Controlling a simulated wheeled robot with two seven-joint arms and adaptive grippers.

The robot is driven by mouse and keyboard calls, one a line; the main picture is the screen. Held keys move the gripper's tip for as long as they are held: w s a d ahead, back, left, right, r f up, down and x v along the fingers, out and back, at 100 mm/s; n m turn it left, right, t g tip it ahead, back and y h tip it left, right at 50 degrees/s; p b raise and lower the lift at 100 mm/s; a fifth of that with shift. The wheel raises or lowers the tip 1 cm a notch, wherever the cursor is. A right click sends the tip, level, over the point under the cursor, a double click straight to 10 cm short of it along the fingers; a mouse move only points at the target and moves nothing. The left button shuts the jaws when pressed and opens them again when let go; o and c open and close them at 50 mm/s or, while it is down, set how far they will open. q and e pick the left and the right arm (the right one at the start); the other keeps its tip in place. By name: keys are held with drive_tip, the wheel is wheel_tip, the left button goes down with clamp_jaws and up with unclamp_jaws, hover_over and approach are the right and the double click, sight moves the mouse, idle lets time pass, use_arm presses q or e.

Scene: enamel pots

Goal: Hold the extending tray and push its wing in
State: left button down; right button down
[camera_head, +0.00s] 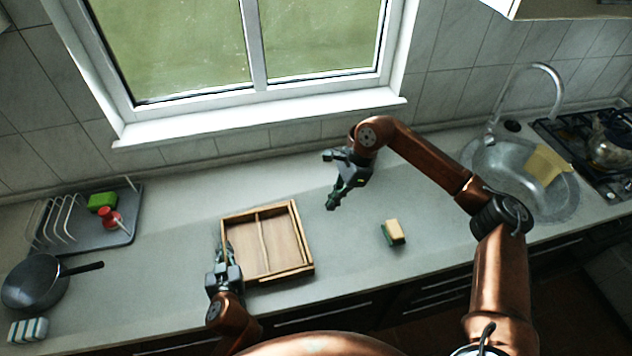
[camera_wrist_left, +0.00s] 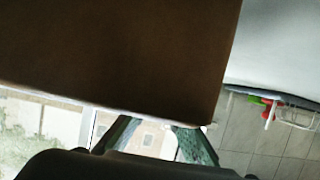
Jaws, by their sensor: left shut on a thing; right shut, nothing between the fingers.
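The wooden extending tray (camera_head: 222,215) lies on the counter in the head view, with a thin divider running front to back. Its right-hand section, seemingly the wing (camera_head: 303,240), ends in a raised edge; I cannot tell how far it extends. My left gripper (camera_head: 222,248) is shut on the tray's left wall. In the left wrist view a large brown surface, seemingly the tray (camera_wrist_left: 120,50), fills the upper part above my left fingers (camera_wrist_left: 158,140). My right gripper (camera_head: 333,203) is shut and empty above the counter, right of the tray and apart from it.
A sponge (camera_head: 393,232) lies right of the tray. A dish rack (camera_head: 85,235) and a frying pan (camera_head: 35,282) are at the left, with a striped sponge (camera_head: 28,331) in front. The sink (camera_head: 500,170) and stove (camera_head: 590,140) are at the right. Counter between tray and sponge is clear.

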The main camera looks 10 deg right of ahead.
use_arm(q)
drive_tip(key=c, duration=2)
unclamp_jaws()
drive_tip(key=shift+s, duration=0.1)
drive_tip(key=v, duration=1.1)
drive_tip(key=shift+s+r, duration=0.15)
drive_tip(key=shift+s, duration=0.05)
drive_tip(key=shift+s+r, duration=0.1)
drive_tip(key=shift+r, duration=0.15)
wheel_tip(320, 180, up, 6)
drive_tip(key=p, duration=0.6)
drive_tip(key=shift+f, duration=0.15)
